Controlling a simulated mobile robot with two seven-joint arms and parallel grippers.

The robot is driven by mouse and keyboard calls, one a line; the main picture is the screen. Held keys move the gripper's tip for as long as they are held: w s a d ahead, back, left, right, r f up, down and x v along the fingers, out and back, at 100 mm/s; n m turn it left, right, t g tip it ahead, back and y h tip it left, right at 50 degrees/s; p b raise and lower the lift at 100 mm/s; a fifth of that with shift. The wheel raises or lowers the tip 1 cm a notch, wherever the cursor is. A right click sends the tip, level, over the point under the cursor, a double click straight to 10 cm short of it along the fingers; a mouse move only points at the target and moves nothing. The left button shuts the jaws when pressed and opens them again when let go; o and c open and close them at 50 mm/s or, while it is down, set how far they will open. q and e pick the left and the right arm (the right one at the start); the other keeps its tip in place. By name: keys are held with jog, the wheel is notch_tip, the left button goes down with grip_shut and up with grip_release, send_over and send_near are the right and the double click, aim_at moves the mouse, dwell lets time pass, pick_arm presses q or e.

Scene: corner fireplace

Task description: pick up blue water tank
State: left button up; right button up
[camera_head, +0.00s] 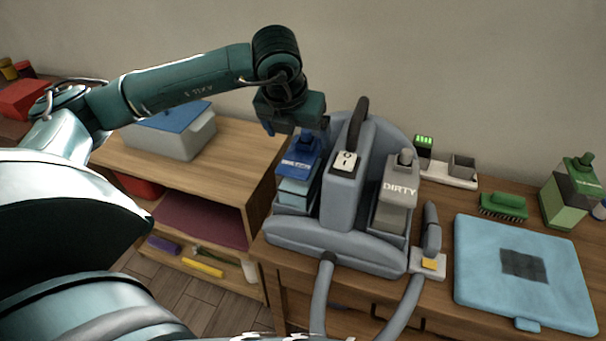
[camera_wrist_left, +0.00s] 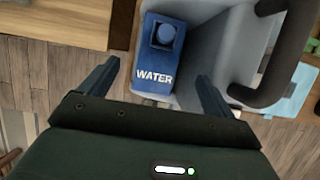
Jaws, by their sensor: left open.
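The blue water tank (camera_head: 298,170) sits in the left side of the grey cleaning machine (camera_head: 345,205) on the wooden table. In the left wrist view the tank (camera_wrist_left: 156,75) shows its top, with a round blue cap and the word WATER. My left gripper (camera_head: 297,128) is above the tank, pointing down. In the left wrist view its two blue fingers (camera_wrist_left: 157,82) are apart, one to each side of the tank's near end, with nothing held. The tank's lower part is partly hidden by the machine. My right gripper is not in view.
The machine's black handle (camera_head: 357,122) stands close to the right of my left gripper. A grey DIRTY tank (camera_head: 394,205) is on the machine's right. A lidded box (camera_head: 172,138) stands left.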

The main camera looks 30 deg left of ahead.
aim_at(301, 154)
pick_arm(q)
jog(key=x, duration=0.3)
jog(key=shift+w+f, duration=0.1)
jog(key=shift+f, duration=0.05)
jog(key=shift+s+p+x, duration=0.2)
jog(key=shift+p+x, duration=0.3)
jog(key=shift+x, duration=0.85)
jog(key=shift+s+p+x, duration=0.2)
jog(key=shift+p+x, duration=0.25)
jog(key=shift+x, duration=0.9)
jog(key=shift+f, duration=0.2)
jog(key=shift+c, duration=0.3)
jog(key=shift+w+r, duration=0.15)
jog(key=c, duration=1.9)
